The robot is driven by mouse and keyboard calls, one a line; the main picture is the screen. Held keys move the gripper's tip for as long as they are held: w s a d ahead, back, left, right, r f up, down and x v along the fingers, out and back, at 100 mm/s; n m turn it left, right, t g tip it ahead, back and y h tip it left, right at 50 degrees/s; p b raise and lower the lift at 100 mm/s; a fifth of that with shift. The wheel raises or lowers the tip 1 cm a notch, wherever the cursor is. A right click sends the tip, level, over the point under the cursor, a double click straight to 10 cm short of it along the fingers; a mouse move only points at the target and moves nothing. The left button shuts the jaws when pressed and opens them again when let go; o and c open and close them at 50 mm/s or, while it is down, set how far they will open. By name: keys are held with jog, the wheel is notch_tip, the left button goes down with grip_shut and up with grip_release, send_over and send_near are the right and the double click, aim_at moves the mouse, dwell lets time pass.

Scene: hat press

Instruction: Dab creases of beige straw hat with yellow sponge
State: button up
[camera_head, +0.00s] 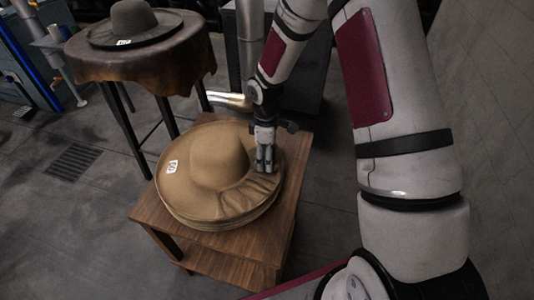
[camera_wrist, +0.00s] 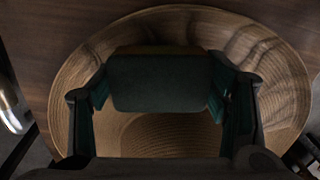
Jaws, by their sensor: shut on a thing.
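The beige straw hat (camera_head: 195,193) lies on a small wooden table, brim outward, with a white tag at its left. Wavy creases show on the front right brim; in the wrist view the creased brim (camera_wrist: 285,75) is at the upper right. My gripper (camera_head: 265,160) points down over the right side of the brim. In the wrist view its fingers are shut on a block with a dark green face (camera_wrist: 160,83) and a thin yellowish-brown edge, apparently the sponge. Whether the sponge touches the brim I cannot tell. It hides part of the hat.
The wooden table (camera_head: 150,213) has a lower shelf and some bare top around the hat. More brims seem stacked beneath it. A dark hat (camera_head: 135,22) rests on a leather-covered stool (camera_head: 95,68) at upper left. A metal pipe stands behind.

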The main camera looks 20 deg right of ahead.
jog(key=shift+f, duration=0.55)
dwell(1.3)
notch_tip(320, 180, up, 14)
jog(key=p, duration=0.7)
dwell(0.7)
dwell(1.0)
